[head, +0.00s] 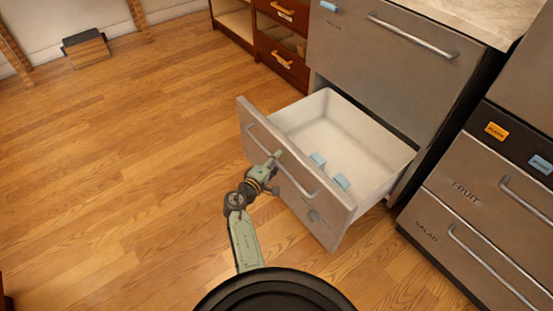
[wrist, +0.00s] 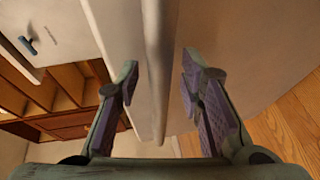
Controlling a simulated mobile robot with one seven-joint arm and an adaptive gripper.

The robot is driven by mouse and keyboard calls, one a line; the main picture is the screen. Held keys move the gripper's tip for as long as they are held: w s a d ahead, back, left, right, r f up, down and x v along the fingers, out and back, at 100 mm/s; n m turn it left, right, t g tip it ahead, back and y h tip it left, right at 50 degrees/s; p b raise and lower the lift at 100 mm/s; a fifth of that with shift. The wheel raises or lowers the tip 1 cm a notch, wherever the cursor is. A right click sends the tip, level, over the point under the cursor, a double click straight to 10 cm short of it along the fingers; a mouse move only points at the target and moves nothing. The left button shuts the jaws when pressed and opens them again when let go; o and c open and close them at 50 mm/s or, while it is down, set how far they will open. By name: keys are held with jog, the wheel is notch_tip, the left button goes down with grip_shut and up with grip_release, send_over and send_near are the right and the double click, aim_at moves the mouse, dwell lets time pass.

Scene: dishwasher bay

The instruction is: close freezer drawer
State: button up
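The freezer drawer (head: 338,214) is pulled well out from the lower part of the grey appliance in the head view. Its front carries a long metal handle (head: 302,187). Two small light-blue things (head: 342,181) lie inside its white bin. My gripper (head: 275,158) is at the upper left part of the handle, in front of the drawer face. In the wrist view, my gripper (wrist: 160,68) is open, with one finger on each side of the handle bar (wrist: 156,75). The fingers appear apart from the bar. Any contact with the drawer is not clear.
A closed upper drawer (head: 380,60) with its own handle sits above. To the right are closed drawers marked FRUIT (head: 480,180) and SALAD (head: 455,240). Brown wooden drawers (head: 285,50) stand behind.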

jog(key=shift+c, duration=0.4)
grip_shut()
dwell(0.4)
